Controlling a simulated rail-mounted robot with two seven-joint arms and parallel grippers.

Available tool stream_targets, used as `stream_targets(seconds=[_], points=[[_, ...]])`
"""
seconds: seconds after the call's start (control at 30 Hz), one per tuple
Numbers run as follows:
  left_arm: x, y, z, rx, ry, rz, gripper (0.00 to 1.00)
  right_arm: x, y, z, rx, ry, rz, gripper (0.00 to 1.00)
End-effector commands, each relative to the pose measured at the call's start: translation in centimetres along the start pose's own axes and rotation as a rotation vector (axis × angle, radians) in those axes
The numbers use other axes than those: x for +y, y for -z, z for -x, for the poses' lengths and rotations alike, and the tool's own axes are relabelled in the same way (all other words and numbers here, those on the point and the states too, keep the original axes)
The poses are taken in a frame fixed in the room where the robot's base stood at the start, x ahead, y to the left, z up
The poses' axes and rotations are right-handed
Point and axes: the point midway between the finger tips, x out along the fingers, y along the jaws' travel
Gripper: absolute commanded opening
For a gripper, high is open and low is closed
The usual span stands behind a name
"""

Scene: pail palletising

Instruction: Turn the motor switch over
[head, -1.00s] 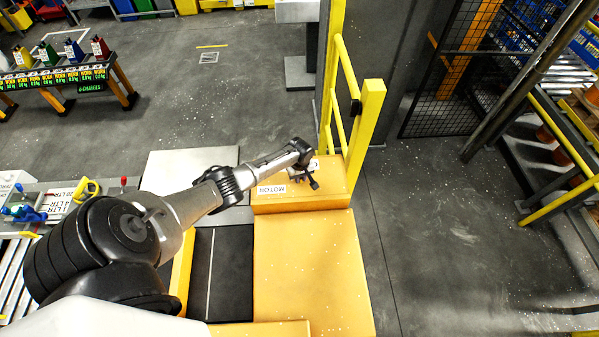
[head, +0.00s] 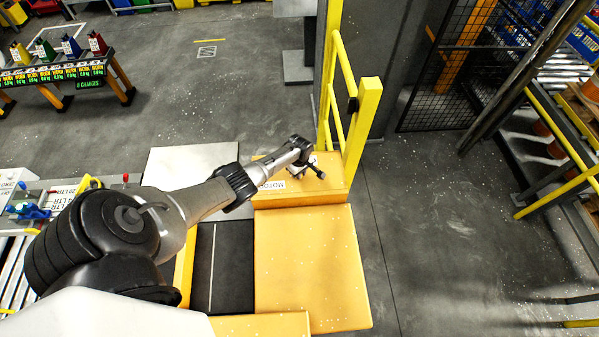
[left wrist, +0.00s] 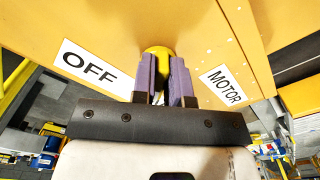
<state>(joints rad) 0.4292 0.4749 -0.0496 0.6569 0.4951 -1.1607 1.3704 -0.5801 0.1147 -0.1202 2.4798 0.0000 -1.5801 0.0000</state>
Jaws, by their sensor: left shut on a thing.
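The orange motor box (head: 325,190) stands at the foot of the yellow railing in the head view, with a white MOTOR label on its top. My left gripper (head: 314,172) is over the box top, and its arm hides part of it. In the left wrist view the purple fingers of my left gripper (left wrist: 167,78) are shut on the yellow switch knob (left wrist: 157,51). The white OFF label (left wrist: 90,67) lies to the left of the knob and the MOTOR label (left wrist: 223,85) to the right, both tilted. My right gripper is in neither view.
The yellow railing (head: 362,130) rises just behind and right of the box. An orange platform (head: 305,265) lies in front of it. A bench with coloured pails (head: 70,47) stands at the far left. The grey floor (head: 430,220) at right is clear.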

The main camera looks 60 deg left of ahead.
Motion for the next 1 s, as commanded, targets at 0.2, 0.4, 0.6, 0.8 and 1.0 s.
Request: stream_targets(seconds=[0.2,0.4,0.6,0.8,1.0], points=[[0.0,0.1,0.0,0.0,0.0,0.004,0.0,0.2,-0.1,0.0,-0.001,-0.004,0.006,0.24],[0.0,0.1,0.0,0.0,0.0,0.003,0.31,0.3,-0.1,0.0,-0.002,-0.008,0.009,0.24],[0.0,0.0,0.0,0.0,0.0,0.002,0.39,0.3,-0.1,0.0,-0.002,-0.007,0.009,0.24],[0.0,0.0,0.5,0.0,-0.001,0.001,0.39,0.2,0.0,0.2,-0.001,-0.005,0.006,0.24],[0.0,0.1,3.2,0.0,-0.003,0.001,0.39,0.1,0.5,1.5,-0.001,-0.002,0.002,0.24]])
